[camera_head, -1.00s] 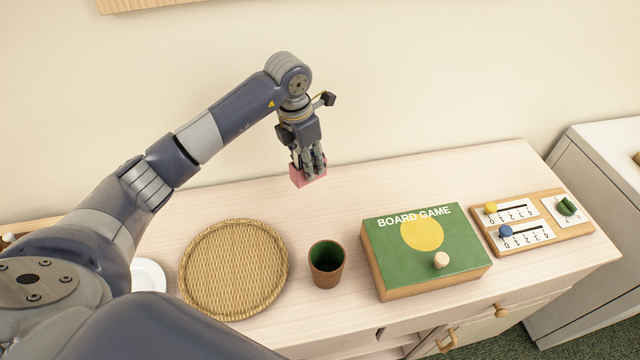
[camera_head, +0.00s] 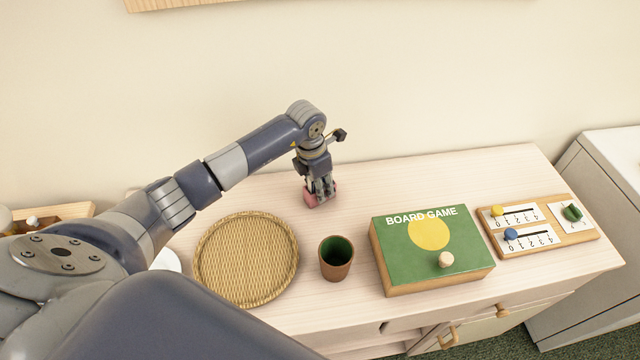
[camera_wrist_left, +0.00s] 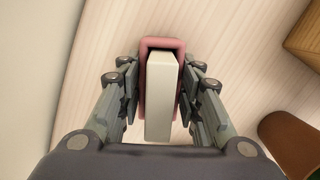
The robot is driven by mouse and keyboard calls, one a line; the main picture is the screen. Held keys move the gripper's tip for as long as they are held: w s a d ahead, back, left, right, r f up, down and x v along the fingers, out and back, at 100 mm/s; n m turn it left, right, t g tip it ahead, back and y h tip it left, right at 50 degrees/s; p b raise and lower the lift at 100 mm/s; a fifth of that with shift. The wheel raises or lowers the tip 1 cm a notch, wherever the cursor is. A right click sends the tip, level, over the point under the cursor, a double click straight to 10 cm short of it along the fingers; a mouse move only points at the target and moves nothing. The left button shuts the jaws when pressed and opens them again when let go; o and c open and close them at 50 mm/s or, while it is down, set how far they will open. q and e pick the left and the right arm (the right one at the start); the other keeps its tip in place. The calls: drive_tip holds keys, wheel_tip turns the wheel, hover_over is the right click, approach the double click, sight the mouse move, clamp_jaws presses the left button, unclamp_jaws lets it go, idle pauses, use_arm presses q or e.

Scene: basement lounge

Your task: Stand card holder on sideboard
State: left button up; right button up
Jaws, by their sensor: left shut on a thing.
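The card holder (camera_head: 321,196) is a small pink block, seen in the left wrist view (camera_wrist_left: 176,44) as a pink frame around a pale inner piece. My left gripper (camera_head: 321,192) is shut on it, with one finger on each side. The holder is low over the back part of the sideboard (camera_head: 420,178), behind the cup. I cannot tell whether its underside touches the wood. Fingers hide part of it in the head view. My right gripper is not in view.
A round woven tray (camera_head: 207,262), a brown cup with green inside (camera_head: 336,262), a green board game box (camera_head: 405,281) and a wooden score board (camera_head: 545,242) stand on the sideboard. The wall (camera_head: 420,80) rises close behind. Bare wood lies between holder and box.

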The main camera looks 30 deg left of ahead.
use_arm(q)
drive_tip(key=shift+f, duration=0.15)
drive_tip(key=o, duration=0.9)
drive_tip(key=shift+o, duration=0.8)
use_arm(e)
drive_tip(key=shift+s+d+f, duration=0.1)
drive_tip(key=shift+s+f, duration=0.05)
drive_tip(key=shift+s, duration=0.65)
use_arm(q)
drive_tip(key=shift+r, duration=0.5)
drive_tip(key=r+b, duration=0.1)
drive_tip(key=r, duration=0.2)
drive_tip(key=s+r+b, duration=0.1)
drive_tip(key=r, duration=0.3)
drive_tip(key=r+b, duration=0.1)
drive_tip(key=r, duration=0.3)
drive_tip(key=shift+s+a+r, duration=0.1)
drive_tip(key=shift+s+a, duration=0.2)
drive_tip(key=shift+a, duration=0.1)
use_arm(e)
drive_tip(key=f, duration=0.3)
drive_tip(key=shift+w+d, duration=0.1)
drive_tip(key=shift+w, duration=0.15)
